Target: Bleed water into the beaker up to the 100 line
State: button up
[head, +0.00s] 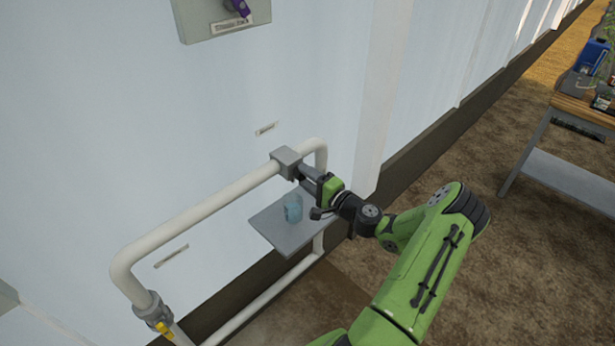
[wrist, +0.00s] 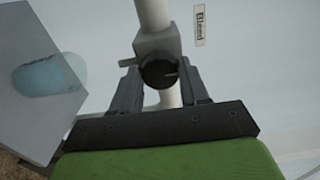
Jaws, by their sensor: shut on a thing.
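A grey valve block (head: 286,160) sits on the white pipe, with a round black knob (wrist: 158,71) on its face in the wrist view. My gripper (wrist: 158,86) is shut on this knob, one finger on each side. In the head view my gripper (head: 309,174) reaches the block from the right. A small spout (wrist: 127,62) sticks out of the block's side, towards the beaker. The bluish, see-through beaker (head: 292,209) stands on a grey shelf (head: 268,226) below the block; it also shows in the wrist view (wrist: 50,74). Its lines and water level are too small to read.
The white pipe loop (head: 200,212) runs along the pale wall, with a yellow-handled valve (head: 160,325) at lower left. A grey panel with a purple handle (head: 238,8) is at the top. A bench (head: 570,105) with items stands at far right.

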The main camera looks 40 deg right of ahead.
dwell(0.3)
jog(key=o, duration=1.1)
jog(key=shift+c, duration=0.2)
jog(key=s, duration=1.5)
jog(key=shift+s+d, duration=0.25)
jog(key=shift+s, duration=0.15)
